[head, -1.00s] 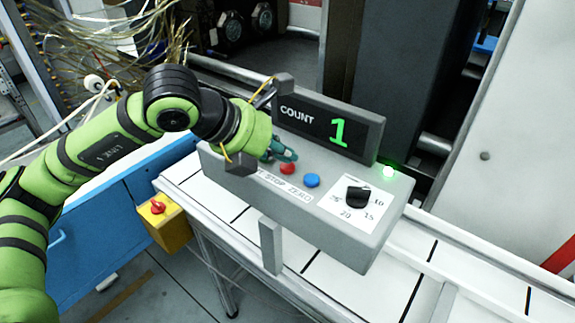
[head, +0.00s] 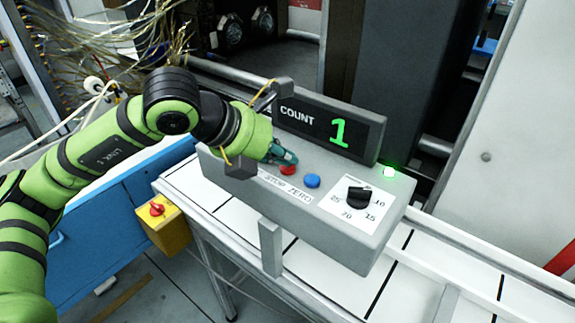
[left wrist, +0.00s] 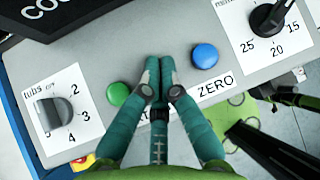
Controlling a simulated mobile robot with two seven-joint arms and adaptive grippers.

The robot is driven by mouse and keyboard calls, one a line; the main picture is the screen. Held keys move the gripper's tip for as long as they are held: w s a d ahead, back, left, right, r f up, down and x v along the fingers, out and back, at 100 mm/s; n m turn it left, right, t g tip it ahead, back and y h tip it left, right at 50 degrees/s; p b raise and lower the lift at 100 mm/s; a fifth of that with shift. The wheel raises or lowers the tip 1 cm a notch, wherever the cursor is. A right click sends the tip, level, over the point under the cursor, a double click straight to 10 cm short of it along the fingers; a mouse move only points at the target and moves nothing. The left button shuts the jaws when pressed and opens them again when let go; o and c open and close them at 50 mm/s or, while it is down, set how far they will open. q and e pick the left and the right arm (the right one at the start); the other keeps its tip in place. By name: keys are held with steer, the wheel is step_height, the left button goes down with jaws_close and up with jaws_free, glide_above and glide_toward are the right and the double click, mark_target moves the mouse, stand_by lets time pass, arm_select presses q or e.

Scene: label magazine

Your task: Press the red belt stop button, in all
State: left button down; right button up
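The red stop button (head: 288,169) sits on the sloped grey control box (head: 330,235), left of the blue button (head: 312,180), with a STOP ZERO label below them. My left gripper (head: 286,157) is shut and empty, its fingertips just behind the red button in the head view; I cannot tell whether they touch it. In the left wrist view the closed fingers (left wrist: 159,72) lie between a green button (left wrist: 118,93) and the blue button (left wrist: 204,56) and hide the red one. The count display (head: 330,132) reads 1.
A black dial (head: 358,197) and a lit green lamp (head: 389,172) are at the box's right end. Another dial (left wrist: 56,113) shows in the wrist view. A white belt (head: 400,265) runs under the box. A yellow box with a red knob (head: 156,209) stands left.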

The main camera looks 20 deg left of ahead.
mark_target(283, 170)
arm_select(q)
steer(key=shift+f, duration=0.25)
steer(key=shift+r, duration=0.1)
stand_by(0.3)
steer(key=shift+r, duration=0.85)
steer(key=shift+r+p, duration=1.8)
steer(key=shift+r, duration=0.75)
steer(key=shift+f, duration=0.1)
